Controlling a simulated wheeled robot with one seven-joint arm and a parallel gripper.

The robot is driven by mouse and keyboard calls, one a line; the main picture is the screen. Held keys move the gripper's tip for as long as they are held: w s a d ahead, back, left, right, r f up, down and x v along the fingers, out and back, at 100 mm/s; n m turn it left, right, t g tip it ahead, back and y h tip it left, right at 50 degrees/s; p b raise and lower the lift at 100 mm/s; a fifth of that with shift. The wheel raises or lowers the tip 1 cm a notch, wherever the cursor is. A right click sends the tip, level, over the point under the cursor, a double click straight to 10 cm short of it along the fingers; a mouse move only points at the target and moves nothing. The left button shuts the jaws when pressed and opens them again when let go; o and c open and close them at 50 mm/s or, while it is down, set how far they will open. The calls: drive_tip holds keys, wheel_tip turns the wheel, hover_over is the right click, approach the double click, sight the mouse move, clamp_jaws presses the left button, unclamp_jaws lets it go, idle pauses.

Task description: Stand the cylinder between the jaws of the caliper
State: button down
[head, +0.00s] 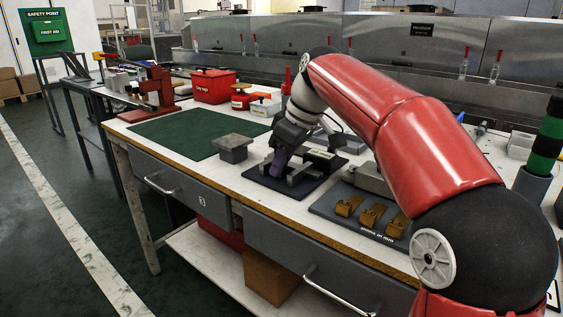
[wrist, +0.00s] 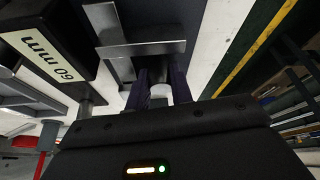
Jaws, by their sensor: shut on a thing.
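My gripper (head: 274,168) is low over the dark blue mat (head: 281,190), at the left part of the grey caliper (head: 303,172). In the wrist view its two dark fingers (wrist: 160,90) are shut on a pale, whitish piece, the cylinder (wrist: 159,91), of which only a small part shows. The caliper's flat metal jaws (wrist: 142,48) lie just beyond the fingertips in that view. The cylinder is hidden by my gripper in the head view. I cannot tell whether it touches the mat or stands between the jaws.
A black block labelled 60 mm (wrist: 45,58) is beside the caliper; it also shows in the head view (head: 322,158). A grey block (head: 235,147) stands to the left by the green mat (head: 175,134). A tray with brass-coloured pieces (head: 373,217) lies to the right.

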drive_tip(key=shift+f, duration=0.15)
drive_tip(key=c, duration=1.5)
unclamp_jaws()
drive_tip(key=p+v, duration=0.3)
drive_tip(key=v, duration=0.9)
